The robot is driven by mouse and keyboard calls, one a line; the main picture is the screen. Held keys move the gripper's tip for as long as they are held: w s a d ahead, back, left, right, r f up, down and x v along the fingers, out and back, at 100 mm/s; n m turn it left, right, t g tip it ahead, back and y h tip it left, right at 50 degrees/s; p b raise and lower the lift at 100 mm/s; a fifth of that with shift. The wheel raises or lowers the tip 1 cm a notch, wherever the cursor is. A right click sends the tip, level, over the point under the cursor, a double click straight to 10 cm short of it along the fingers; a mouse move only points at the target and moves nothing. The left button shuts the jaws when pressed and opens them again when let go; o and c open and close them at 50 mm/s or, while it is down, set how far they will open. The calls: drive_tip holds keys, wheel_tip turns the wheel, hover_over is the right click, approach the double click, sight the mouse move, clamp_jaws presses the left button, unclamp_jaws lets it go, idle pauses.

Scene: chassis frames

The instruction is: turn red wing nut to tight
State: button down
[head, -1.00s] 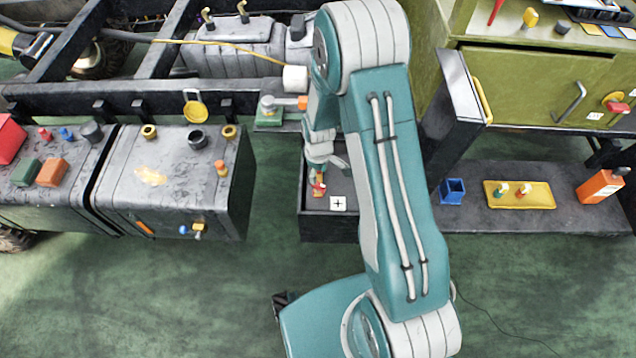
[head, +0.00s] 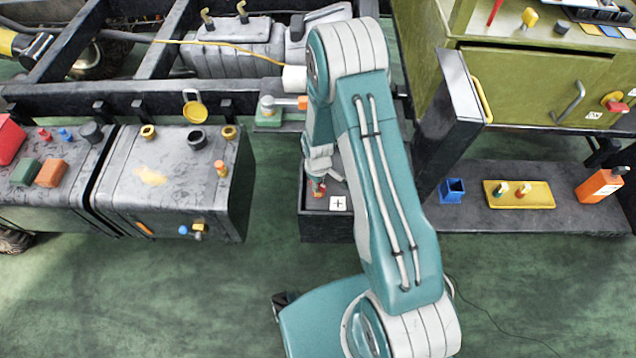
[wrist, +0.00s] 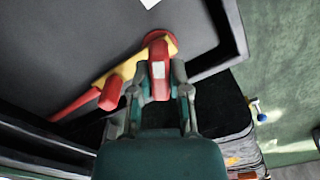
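A red wing piece (wrist: 159,70) stands between the two fingers of my gripper (wrist: 160,82) in the wrist view. The fingers lie close on either side of it. I cannot tell whether they press on it. A yellow body (wrist: 122,70) lies beside it, with another red block (wrist: 112,93) and a long red arm (wrist: 75,104). These parts are in a dark tray (wrist: 232,40). In the head view, the red piece (head: 319,188) shows small in the tray (head: 327,228), below my gripper (head: 318,172). My arm hides part of the tray.
A white marker with a cross (head: 338,203) lies in the tray. Grey tanks (head: 170,190) stand to the left. On the right, a low shelf (head: 560,222) holds a blue cup (head: 453,190), a yellow plate (head: 540,193) and an orange bottle (head: 600,186). Green floor lies in front.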

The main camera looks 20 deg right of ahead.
drive_tip(key=shift+m, duration=0.4)
drive_tip(key=m, duration=0.6)
drive_tip(key=shift+m, duration=0.3)
drive_tip(key=m, duration=0.4)
drive_tip(key=shift+m, duration=0.3)
drive_tip(key=m, duration=0.3)
drive_tip(key=shift+m, duration=0.3)
drive_tip(key=m, duration=1.1)
drive_tip(key=shift+m, duration=0.4)
